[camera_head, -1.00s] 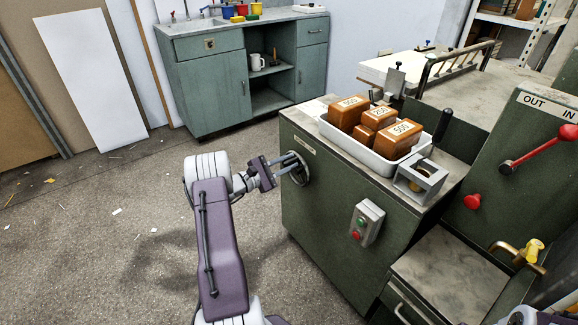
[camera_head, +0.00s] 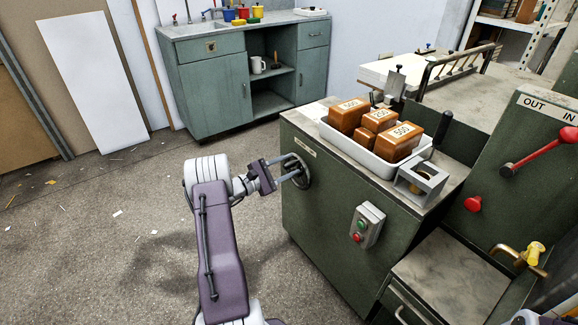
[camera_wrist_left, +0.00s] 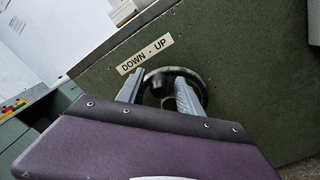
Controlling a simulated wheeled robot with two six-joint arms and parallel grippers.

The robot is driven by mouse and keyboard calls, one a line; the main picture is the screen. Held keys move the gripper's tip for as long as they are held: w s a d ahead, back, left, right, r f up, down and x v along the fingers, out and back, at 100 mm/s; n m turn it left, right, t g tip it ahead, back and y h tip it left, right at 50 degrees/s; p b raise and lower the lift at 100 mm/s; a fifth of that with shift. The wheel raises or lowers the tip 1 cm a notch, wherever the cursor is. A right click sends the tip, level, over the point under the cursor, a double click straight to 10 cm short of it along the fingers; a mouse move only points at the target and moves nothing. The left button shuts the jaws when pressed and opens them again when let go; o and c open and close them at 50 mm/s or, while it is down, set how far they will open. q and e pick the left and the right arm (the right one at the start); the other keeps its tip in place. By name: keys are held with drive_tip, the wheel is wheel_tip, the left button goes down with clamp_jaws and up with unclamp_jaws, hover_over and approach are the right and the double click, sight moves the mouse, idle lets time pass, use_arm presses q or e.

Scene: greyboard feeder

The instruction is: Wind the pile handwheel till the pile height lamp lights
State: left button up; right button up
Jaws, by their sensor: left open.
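The pile handwheel (camera_head: 306,173) is a dark, round wheel on the side of the green machine. In the left wrist view the handwheel (camera_wrist_left: 203,91) sits below a "DOWN - UP" label (camera_wrist_left: 146,54). My left gripper (camera_head: 295,167) is at the wheel, its two fingers pointing at its face. In the left wrist view my left gripper (camera_wrist_left: 157,84) is open, with a dark, rounded knob of the wheel between its fingertips. I cannot tell whether the fingers touch it. I cannot make out the pile height lamp. My right gripper is not in view.
A white tray (camera_head: 343,147) with brown blocks stands on the machine top. A switch box (camera_head: 367,226) with green and red buttons is right of the wheel. A red-handled lever (camera_head: 540,151) is at the right. Open floor (camera_head: 120,245) lies to the left.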

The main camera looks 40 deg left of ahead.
use_arm(q)
drive_tip(key=p+v, duration=0.2)
drive_tip(key=v, duration=0.6)
drive_tip(key=shift+s, duration=0.4)
drive_tip(key=shift+a, duration=0.1)
drive_tip(key=d+f+m+g+h, duration=0.1)
drive_tip(key=d+m+g+h, duration=0.4)
drive_tip(key=d, duration=0.8)
drive_tip(key=s+d+f+m+g+y, duration=0.2)
drive_tip(key=s+d+m+g+y, duration=0.1)
drive_tip(key=s+d+m+g, duration=0.4)
drive_tip(key=s+d+f+m+g+y, duration=0.2)
drive_tip(key=s+d+m+g+y, duration=0.1)
drive_tip(key=s+d+g, duration=0.4)
drive_tip(key=s+r+m+t+y+p, duration=0.1)
drive_tip(key=r+m+p, duration=0.3)
drive_tip(key=r+p, duration=1.1)
drive_tip(key=s+r+m+t+y+p, duration=0.2)
drive_tip(key=s+r+m+y+p, duration=0.1)
drive_tip(key=r+p, duration=1.2)
drive_tip(key=shift+d+r+m+y, duration=0.4)
drive_tip(key=shift+r+y, duration=0.1)
drive_tip(key=shift+r, duration=0.3)
